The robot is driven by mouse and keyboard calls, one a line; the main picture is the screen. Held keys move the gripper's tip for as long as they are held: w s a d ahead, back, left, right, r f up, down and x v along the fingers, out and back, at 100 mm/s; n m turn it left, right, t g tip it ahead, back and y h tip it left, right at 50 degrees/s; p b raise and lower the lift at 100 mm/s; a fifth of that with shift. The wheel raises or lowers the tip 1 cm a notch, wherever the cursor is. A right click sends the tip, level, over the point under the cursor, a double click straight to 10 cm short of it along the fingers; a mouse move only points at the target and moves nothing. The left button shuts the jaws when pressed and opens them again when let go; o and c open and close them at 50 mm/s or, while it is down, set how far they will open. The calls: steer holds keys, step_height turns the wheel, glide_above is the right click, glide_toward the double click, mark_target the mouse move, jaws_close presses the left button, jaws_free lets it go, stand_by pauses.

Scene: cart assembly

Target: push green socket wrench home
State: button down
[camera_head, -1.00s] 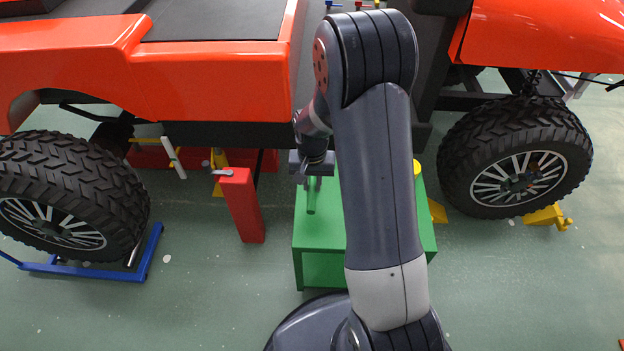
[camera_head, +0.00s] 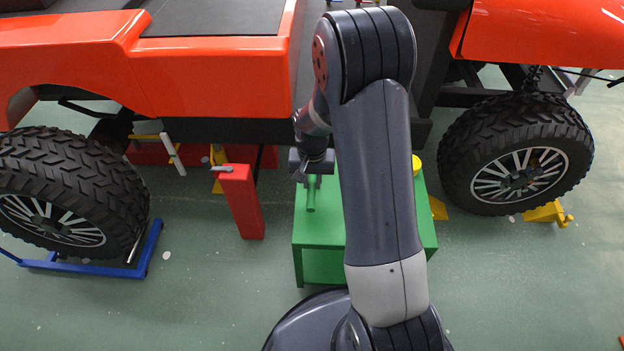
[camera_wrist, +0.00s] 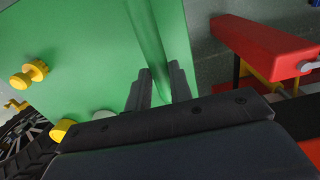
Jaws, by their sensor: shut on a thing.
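The green socket wrench (camera_head: 311,194) shows as a slim green bar at the left edge of the green stand (camera_head: 321,262), below my gripper (camera_head: 312,173) in the head view. In the wrist view the wrench (camera_wrist: 150,42) runs up from between the two fingers of my gripper (camera_wrist: 160,88), along the green stand (camera_wrist: 75,55). My gripper is shut on the wrench. The end of the wrench toward the palm is hidden by the gripper, and I cannot tell how deep the wrench sits.
A red stand (camera_head: 243,203) is close on the left. A yellow knob (camera_wrist: 35,70) and a pale round piece (camera_wrist: 103,114) show on the green stand. The orange vehicle (camera_head: 215,75) is behind, with wheels at left (camera_head: 62,190) and right (camera_head: 515,155).

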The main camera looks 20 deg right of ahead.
mark_target(312, 184)
steer(key=shift+f, duration=0.2)
steer(key=shift+f+b, duration=1.05)
steer(key=shift+f, duration=0.3)
steer(key=c, duration=1.2)
jaws_free()
step_height(312, 184, up, 11)
steer(key=p, duration=0.3)
steer(key=shift+f, duration=0.1)
step_height(312, 184, down, 11)
steer(key=b, duration=0.3)
steer(key=shift+r, duration=0.45)
